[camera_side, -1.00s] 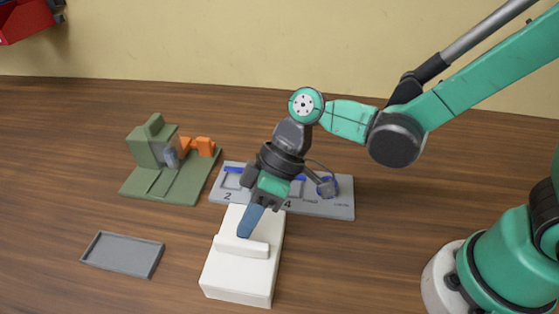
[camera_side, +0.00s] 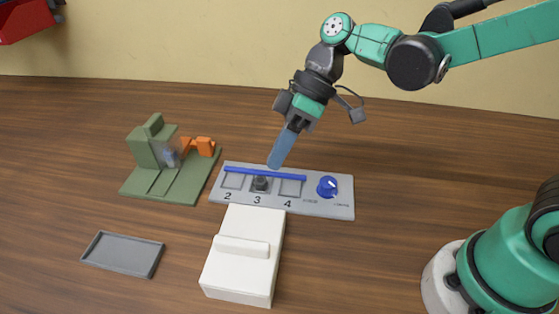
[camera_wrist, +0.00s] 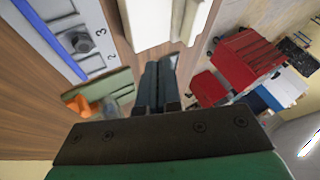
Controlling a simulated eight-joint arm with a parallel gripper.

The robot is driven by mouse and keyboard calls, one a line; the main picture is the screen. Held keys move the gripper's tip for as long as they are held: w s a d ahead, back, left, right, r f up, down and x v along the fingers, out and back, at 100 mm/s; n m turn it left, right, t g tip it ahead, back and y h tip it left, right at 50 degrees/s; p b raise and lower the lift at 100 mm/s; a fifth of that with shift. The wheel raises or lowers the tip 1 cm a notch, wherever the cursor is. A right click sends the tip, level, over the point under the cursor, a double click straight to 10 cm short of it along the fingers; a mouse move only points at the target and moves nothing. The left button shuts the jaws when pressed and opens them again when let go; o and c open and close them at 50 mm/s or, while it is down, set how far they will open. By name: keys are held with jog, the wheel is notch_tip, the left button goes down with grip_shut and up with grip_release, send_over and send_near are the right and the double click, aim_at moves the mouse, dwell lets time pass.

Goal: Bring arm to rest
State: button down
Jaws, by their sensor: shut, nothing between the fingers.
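My gripper (camera_side: 274,165) is shut and empty, raised above the back edge of the grey numbered panel (camera_side: 333,205) in the side view. Its shut blue-grey fingers also show in the wrist view (camera_wrist: 158,75). The panel carries a blue bar, a blue knob (camera_side: 327,186), slots marked 2, 3 and 4, and a dark socket-like piece (camera_side: 260,183) in slot 3. The white box (camera_side: 240,274) with a raised handle bar stands in front of the panel, apart from my gripper.
A green fixture (camera_side: 160,184) with an orange part (camera_side: 199,146) stands to the left of the panel. A shallow grey tray (camera_side: 123,254) lies at the front left. Red bins (camera_wrist: 243,62) show in the wrist view. The table right of the white box is clear.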

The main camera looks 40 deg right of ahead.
jog(key=s+d+r+m+t+h, duration=0.1)
jog(key=s+d+m+t+h, duration=0.1)
jog(key=d+m+t+h, duration=0.5)
jog(key=shift+s+d+m+t, duration=0.3)
jog(key=shift+d+m, duration=1.3)
jog(key=shift+d, duration=1.75)
jog(key=shift+r, duration=0.1)
